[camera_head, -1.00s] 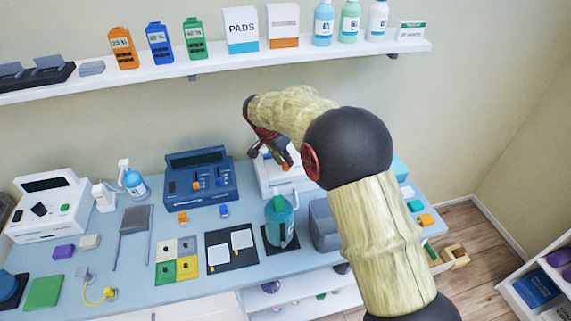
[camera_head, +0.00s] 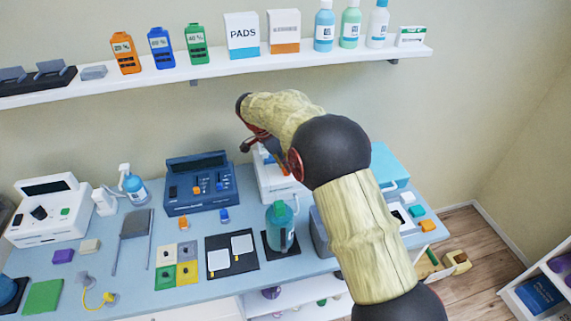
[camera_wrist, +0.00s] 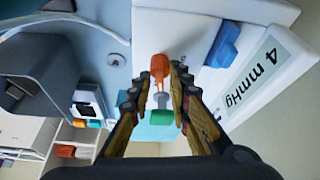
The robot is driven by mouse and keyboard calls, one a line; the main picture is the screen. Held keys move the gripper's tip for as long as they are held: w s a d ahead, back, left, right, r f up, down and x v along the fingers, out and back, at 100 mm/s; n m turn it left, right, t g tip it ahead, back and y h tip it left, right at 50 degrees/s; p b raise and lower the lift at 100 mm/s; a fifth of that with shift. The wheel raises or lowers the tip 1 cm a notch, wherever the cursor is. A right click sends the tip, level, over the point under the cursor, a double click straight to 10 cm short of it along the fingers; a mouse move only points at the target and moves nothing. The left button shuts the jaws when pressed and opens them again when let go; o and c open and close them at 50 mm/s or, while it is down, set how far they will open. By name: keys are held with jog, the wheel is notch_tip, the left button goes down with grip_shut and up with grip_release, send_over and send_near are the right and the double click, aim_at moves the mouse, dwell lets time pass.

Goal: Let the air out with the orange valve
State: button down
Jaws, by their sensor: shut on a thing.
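The orange valve (camera_wrist: 158,66) stands out from a white device (camera_wrist: 180,30) in the wrist view. The device's display reads 4 mmHg, and a blue part (camera_wrist: 224,45) sits beside the valve. My gripper (camera_wrist: 161,72) has its two fingers on either side of the valve, shut on it. In the head view my gripper (camera_head: 262,146) is above the white device (camera_head: 272,186) at the back of the table. There, my arm and fingers hide most of the valve and the device's front.
A dark blue device (camera_head: 202,190) stands to the left, and a teal bottle (camera_head: 280,225) stands in front. A teal box (camera_head: 392,163) is behind my arm on the right. A shelf (camera_head: 215,70) with bottles and boxes runs above.

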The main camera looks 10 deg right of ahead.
jog(key=shift+f, duration=0.15)
jog(key=c, duration=2)
grip_release()
jog(key=shift+o, duration=0.2)
jog(key=v, duration=1.2)
